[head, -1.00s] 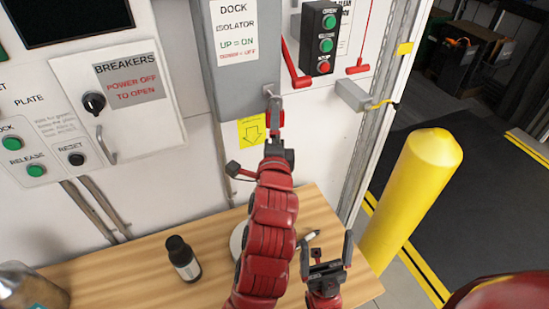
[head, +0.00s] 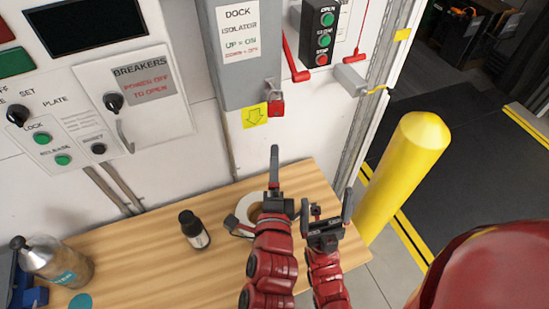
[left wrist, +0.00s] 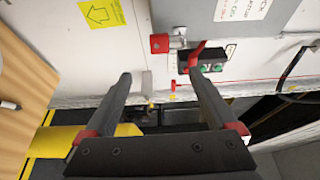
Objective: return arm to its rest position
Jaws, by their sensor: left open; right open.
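The grey dock isolator box (head: 236,65) is on the wall in the head view. Its red lever handle (head: 277,107) hangs down beside the yellow arrow label (head: 255,116). The handle also shows in the left wrist view (left wrist: 159,43), beyond the fingers and touched by neither. My left gripper (head: 255,187) is open and empty, below the isolator and above the wooden table. Its two spread fingers show in the left wrist view (left wrist: 160,80). My right gripper (head: 326,208) is open and empty, to the right of the left one, near the table's right end.
The wooden table (head: 150,265) holds a dark bottle (head: 194,230), a metal bottle (head: 58,262) and a white ring (head: 247,206), partly hidden by my left arm. A yellow bollard (head: 402,175) stands right of the table. A button station (head: 320,32) and breaker panel (head: 145,90) flank the isolator.

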